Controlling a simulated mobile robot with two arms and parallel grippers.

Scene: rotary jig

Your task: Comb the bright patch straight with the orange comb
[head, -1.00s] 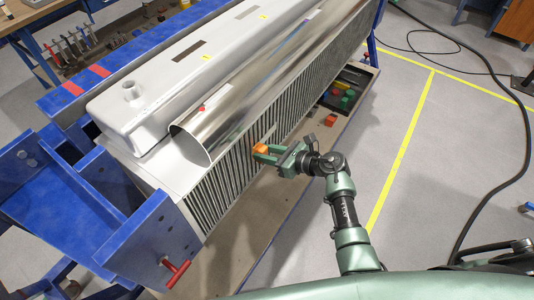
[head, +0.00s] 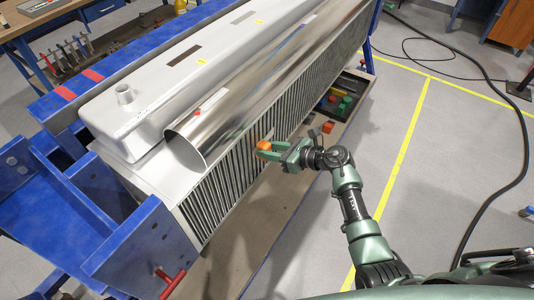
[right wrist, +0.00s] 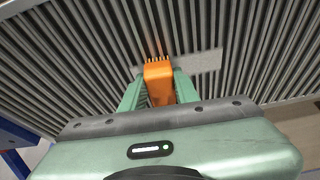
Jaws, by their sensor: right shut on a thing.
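The orange comb (right wrist: 158,82) is held between the fingers of my right gripper (right wrist: 158,95), its short teeth pointing at the grey fins. In the head view the comb (head: 263,146) is at the finned face (head: 222,196) of the radiator. I cannot tell whether the teeth touch the fins. The bright patch (right wrist: 200,62) is a pale band across the fins, just right of the teeth in the wrist view. In the head view my right gripper (head: 275,151) is shut on the comb. My left gripper is not in view.
A shiny metal tube (head: 205,140) runs along the radiator above the fins. A blue frame (head: 130,235) with a red handle (head: 172,282) stands at the near left end. A tray of coloured blocks (head: 345,100) lies beyond the gripper.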

